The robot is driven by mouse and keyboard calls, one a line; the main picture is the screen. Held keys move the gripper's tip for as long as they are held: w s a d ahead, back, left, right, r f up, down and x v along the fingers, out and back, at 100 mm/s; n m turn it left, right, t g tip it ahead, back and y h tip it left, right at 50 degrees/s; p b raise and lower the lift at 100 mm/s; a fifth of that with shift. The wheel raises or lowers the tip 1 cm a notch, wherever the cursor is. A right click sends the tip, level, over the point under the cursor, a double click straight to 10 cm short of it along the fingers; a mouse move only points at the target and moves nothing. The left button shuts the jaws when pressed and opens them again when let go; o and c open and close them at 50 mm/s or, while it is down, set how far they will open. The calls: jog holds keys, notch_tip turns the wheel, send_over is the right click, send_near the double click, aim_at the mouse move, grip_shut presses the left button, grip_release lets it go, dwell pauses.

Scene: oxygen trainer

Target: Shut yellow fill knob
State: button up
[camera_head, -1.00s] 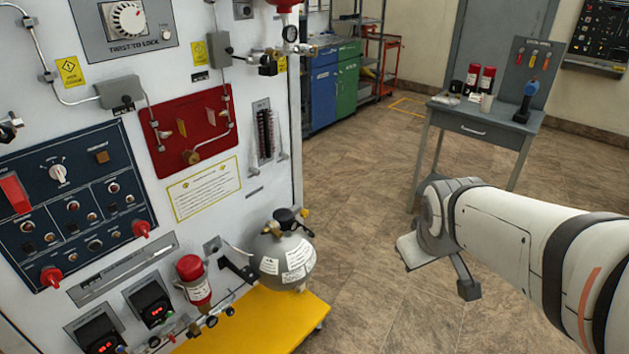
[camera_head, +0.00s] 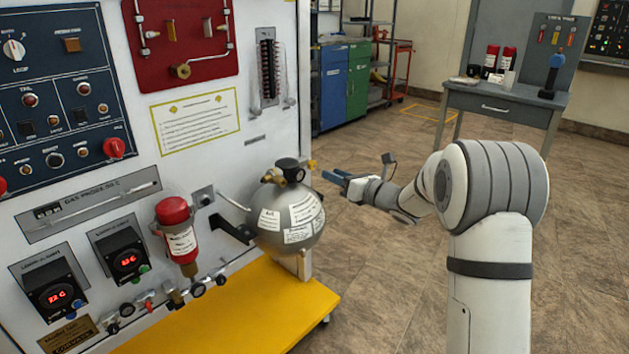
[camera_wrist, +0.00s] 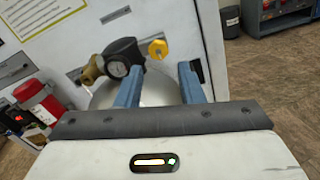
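The yellow fill knob (camera_wrist: 158,49) shows in the wrist view, beside a black gauge and valve head (camera_wrist: 120,67) on top of a grey metal sphere (camera_wrist: 150,92). In the head view the knob (camera_head: 311,164) is a small yellow part at the right of the valve head on the sphere (camera_head: 287,222). My gripper (camera_head: 335,177) is to the right of the sphere, a short way off, its blue fingers pointing left toward it. In the wrist view my gripper's fingers (camera_wrist: 158,80) are apart with nothing held between them, and the knob appears beyond them, untouched.
The white panel (camera_head: 262,60) with dials stands at the left. A red-capped cylinder (camera_head: 178,235) is left of the sphere. A yellow platform (camera_head: 240,310) lies below. A grey table (camera_head: 500,103) stands at the back right. The floor at the right is clear.

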aim_at(314, 166)
jog(key=b+x, duration=0.1)
jog(key=x, duration=0.6)
jog(key=shift+w+a, duration=0.1)
jog(key=shift+a, duration=0.25)
jog(key=shift+c, duration=0.4)
jog(key=c, duration=0.6)
